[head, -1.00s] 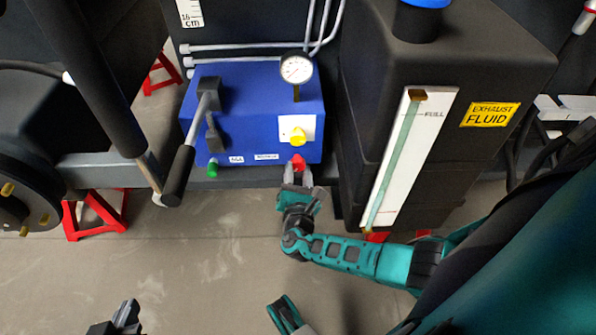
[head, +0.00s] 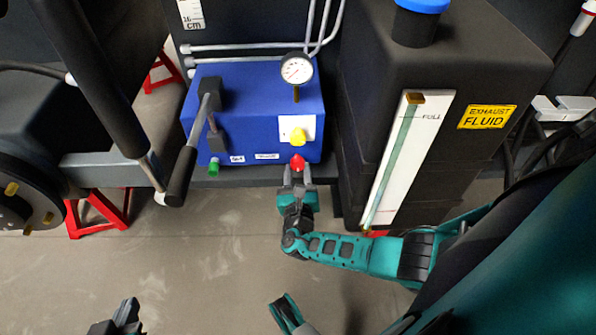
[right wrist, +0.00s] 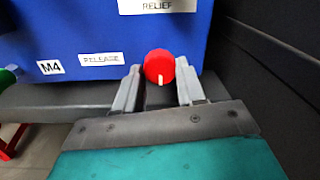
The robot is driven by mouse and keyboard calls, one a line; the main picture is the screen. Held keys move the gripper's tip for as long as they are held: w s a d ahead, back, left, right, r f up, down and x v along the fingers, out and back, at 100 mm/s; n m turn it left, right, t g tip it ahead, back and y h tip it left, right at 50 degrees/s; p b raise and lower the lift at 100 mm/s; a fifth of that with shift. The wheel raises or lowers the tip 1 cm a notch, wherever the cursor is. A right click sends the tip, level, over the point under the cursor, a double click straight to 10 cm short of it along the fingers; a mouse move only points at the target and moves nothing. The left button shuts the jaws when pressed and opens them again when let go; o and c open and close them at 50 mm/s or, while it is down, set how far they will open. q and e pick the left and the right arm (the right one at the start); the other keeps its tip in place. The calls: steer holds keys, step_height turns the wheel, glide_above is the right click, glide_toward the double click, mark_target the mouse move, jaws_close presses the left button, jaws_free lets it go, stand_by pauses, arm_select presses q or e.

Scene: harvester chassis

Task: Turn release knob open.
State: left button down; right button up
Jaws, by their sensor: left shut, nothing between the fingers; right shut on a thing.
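The red knob (head: 297,162) sticks out at the lower front of the blue pump box (head: 230,125). It also shows in the right wrist view (right wrist: 159,66), with a white mark at its lower edge and a RELEASE label (right wrist: 102,59) to its left. My right gripper (head: 298,174) comes from below with a finger on each side of the red knob and is shut on it. The knob's stem is partly hidden. My left gripper (head: 130,304) is shut and empty, low in the head view, far from the box.
A yellow knob (head: 298,137) sits on a white plate above the red one, and a green knob (head: 213,167) to its left. A pump lever (head: 183,170) and gauge (head: 296,68) rise from the box. A black fluid tank (head: 361,190) stands close on the right. The floor in front is clear.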

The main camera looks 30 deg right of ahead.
steer(key=shift+w, duration=0.15)
steer(key=o, duration=1.1)
steer(key=shift+c, duration=0.2)
